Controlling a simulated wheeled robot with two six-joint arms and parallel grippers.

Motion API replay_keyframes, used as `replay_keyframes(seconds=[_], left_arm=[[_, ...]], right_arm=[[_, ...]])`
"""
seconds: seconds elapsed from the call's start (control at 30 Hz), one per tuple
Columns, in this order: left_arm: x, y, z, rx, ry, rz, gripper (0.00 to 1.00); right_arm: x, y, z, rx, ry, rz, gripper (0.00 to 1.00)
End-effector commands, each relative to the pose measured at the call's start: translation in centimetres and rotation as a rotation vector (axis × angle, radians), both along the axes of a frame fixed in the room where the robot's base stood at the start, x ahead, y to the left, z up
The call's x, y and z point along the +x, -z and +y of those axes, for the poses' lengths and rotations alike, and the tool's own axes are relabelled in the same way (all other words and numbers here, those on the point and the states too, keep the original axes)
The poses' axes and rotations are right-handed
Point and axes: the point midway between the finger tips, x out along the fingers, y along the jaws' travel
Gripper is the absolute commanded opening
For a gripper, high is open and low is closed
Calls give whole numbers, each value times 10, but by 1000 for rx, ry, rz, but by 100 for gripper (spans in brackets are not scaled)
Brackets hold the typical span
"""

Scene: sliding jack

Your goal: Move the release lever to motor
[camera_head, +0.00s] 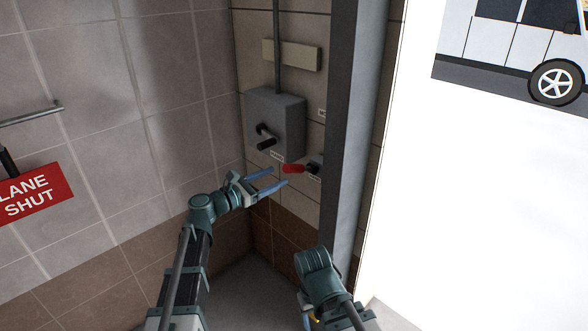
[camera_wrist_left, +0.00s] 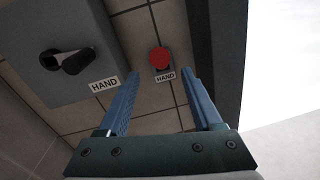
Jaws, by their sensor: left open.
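The release lever (camera_head: 293,169) has a red grip and a dark base on the tiled wall, below and right of a grey box. In the head view its grip points left. In the left wrist view its red end (camera_wrist_left: 160,58) shows between the finger lines, beyond the tips, with a HAND label (camera_wrist_left: 165,76) just below it. A label starting "MO" (camera_head: 321,113) is higher up, partly hidden by the post. My left gripper (camera_head: 279,177) is open and empty, its blue fingertips close to the red grip; I see no clear contact.
The grey box (camera_head: 262,115) carries a black crank (camera_head: 266,138) and another HAND label (camera_head: 277,156). A grey post (camera_head: 350,130) stands just right of the lever. A red LANE SHUT sign (camera_head: 35,195) is at the left. A bright opening lies right.

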Motion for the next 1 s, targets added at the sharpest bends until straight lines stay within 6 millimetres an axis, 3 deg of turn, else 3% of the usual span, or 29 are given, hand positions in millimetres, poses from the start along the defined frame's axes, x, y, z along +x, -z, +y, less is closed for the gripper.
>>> replay_keyframes(seconds=[0.2,0.4,0.9,1.0], left_arm=[[30,0,-34,1,3,0,67],[46,0,-54,1,2,-1,67],[53,0,-63,1,1,-1,67],[53,0,-63,1,1,-1,49]], right_arm=[[0,0,0,0,0,0,67],[0,0,0,0,0,0,67],[0,0,0,0,0,0,67],[0,0,0,0,0,0,67]])
